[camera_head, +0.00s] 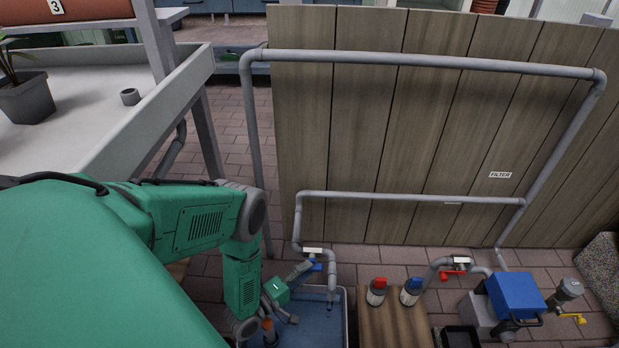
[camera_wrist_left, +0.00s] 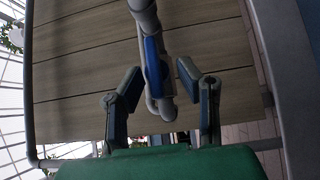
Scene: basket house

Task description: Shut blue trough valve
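The blue valve handle (camera_head: 316,266) is on the grey pipe above the trough (camera_head: 345,310), which holds blue water. A white tag (camera_head: 313,250) sits just above the handle. My left gripper (camera_head: 303,291) is close beside the valve, low over the trough's left part. In the left wrist view the blue handle (camera_wrist_left: 153,66) runs lengthwise along the pipe, between and beyond the open fingers (camera_wrist_left: 159,72). The fingers look spread, with a gap on each side of the handle. I cannot tell if either one touches it. My right gripper is not in view.
A wooden block (camera_head: 395,322) with red-topped and blue-topped parts stands right of the trough. Further right are a red valve handle (camera_head: 453,273), a blue box (camera_head: 516,294) and a yellow handle (camera_head: 572,318). A plank wall (camera_head: 400,150) with pipes stands behind. A planter bench (camera_head: 190,85) is at left.

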